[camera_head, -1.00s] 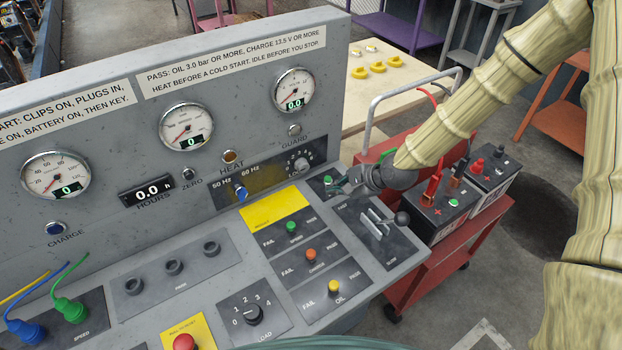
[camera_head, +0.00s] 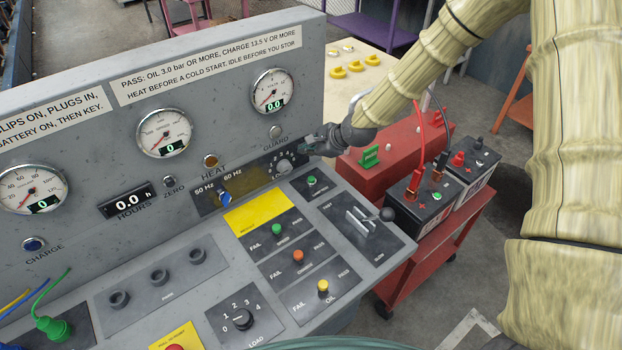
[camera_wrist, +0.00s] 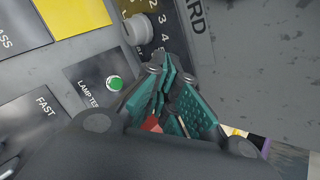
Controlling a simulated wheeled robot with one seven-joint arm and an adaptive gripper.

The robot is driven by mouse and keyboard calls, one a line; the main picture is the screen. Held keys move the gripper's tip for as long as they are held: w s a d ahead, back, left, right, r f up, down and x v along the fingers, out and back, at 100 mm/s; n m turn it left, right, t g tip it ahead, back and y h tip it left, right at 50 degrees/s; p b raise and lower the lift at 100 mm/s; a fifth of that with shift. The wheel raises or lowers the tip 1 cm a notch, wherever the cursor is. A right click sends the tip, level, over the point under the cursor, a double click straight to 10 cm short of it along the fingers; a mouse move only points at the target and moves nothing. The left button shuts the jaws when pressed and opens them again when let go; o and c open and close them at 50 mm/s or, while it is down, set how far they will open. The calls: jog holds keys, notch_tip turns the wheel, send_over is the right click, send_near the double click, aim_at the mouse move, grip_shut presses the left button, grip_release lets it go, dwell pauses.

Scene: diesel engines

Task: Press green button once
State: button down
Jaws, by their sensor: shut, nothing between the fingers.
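A small green button (camera_head: 311,181) sits on the dark plate at the right end of the console; in the wrist view the green button (camera_wrist: 115,83) has a pale ring and the words "LAMP TE…" beside it. Another green knob (camera_head: 277,229) is on the upper FAIL/PASS plate. My gripper (camera_head: 310,143) is above and behind the lamp-test button, close to the numbered dial (camera_head: 284,165), and apart from the button. In the wrist view my gripper (camera_wrist: 168,76) shows teal finger pads shut together with nothing held. Whether the fingertips touch the dial panel cannot be told.
The upright gauge panel (camera_head: 220,110) stands close behind the fingers. A lever (camera_head: 386,214) rises right of the button plate. Orange (camera_head: 297,255) and yellow (camera_head: 323,286) knobs are nearer. A red cart (camera_head: 440,235) with batteries stands to the right.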

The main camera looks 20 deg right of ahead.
aim_at(309, 180)
jog(key=shift+f+b, duration=2.55)
jog(key=shift+f, duration=1.7)
jog(key=shift+f, duration=0.1)
jog(key=shift+f, duration=0.3)
jog(key=shift+f+b, duration=0.45)
jog(key=shift+f, duration=0.1)
jog(key=shift+r, duration=0.1)
jog(key=shift+r+p, duration=0.65)
jog(key=shift+r, duration=0.3)
jog(key=shift+r+p, duration=1.5)
jog(key=shift+r, duration=0.95)
